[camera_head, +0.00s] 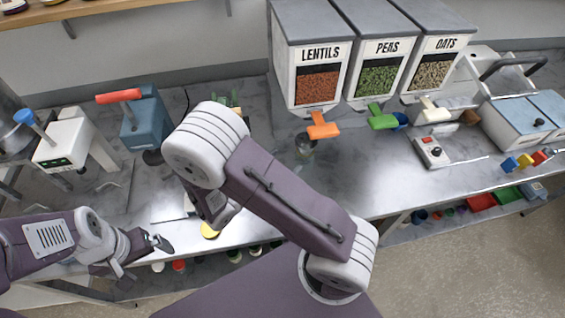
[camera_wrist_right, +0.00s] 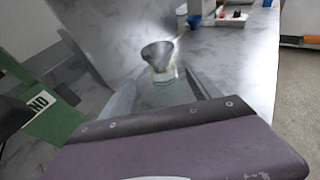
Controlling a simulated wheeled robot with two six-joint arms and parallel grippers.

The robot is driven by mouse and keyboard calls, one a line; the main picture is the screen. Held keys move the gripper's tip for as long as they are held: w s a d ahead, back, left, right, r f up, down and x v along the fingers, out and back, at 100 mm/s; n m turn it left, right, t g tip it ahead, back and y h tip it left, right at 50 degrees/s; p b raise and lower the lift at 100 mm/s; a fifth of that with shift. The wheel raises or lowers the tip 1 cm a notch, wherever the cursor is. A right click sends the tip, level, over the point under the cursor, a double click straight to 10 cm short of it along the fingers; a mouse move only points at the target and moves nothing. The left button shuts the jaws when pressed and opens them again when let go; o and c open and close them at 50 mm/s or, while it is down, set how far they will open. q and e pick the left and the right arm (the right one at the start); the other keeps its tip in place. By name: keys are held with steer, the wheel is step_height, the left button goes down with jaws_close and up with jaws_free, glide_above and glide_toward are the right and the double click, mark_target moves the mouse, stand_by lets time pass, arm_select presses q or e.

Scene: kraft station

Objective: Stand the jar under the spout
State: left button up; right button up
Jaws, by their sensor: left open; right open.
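A small clear glass jar (camera_wrist_right: 165,74) with a dark grey funnel (camera_wrist_right: 157,52) in its mouth stands upright on the steel bench. In the head view the funnel and jar (camera_head: 305,146) are just below and left of the orange spout lever (camera_head: 322,126) on the lentils bin (camera_head: 317,60). My right gripper (camera_wrist_right: 158,93) is open, with its fingers spread either side of the jar in the wrist view; contact cannot be told. In the head view my right arm hides most of that gripper. My left gripper (camera_head: 150,252) is open and empty at the bench's front left edge.
Peas (camera_head: 377,75) and oats (camera_head: 430,70) bins stand right of the lentils. A green block (camera_wrist_right: 50,120) with lettering is left of my right gripper. A blue press (camera_head: 146,118) and white machine (camera_head: 72,140) stand at left.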

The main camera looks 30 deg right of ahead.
steer(key=s+f+m+g+y, duration=0.1)
steer(key=s+m+g+y, duration=0.1)
steer(key=s+m, duration=0.2)
steer(key=s+f+m+g+y, duration=0.1)
steer(key=s+m+g+y, duration=0.2)
steer(key=s+m, duration=0.1)
steer(key=s+f+m+g+y, duration=0.1)
steer(key=s+m+g+y, duration=0.1)
steer(key=s+m+g, duration=0.1)
steer(key=shift+s+a+f+m+y, duration=0.15)
steer(key=shift+s+m+y, duration=0.1)
steer(key=shift+m, duration=0.3)
steer(key=shift+s+a+f+m+y, duration=0.15)
steer(key=shift+s+m, duration=0.1)
steer(key=shift+m, duration=0.3)
steer(key=a+m+y, duration=0.1)
steer(key=m, duration=0.1)
steer(key=a+m+y, duration=0.1)
steer(key=m+y, duration=0.1)
steer(key=shift+w+a+t, duration=0.2)
steer(key=shift+a+t, duration=0.1)
steer(key=shift+a, duration=0.05)
steer(key=w+a+m+t+y, duration=0.1)
steer(key=w+r+m+t+y, duration=0.1)
steer(key=w+m, duration=0.1)
steer(key=w+a+r+m+t+y, duration=0.1)
steer(key=m, duration=0.1)
steer(key=shift+w+a+r, duration=0.1)
steer(key=shift+w+a, duration=0.05)
steer(key=shift+a, duration=0.15)
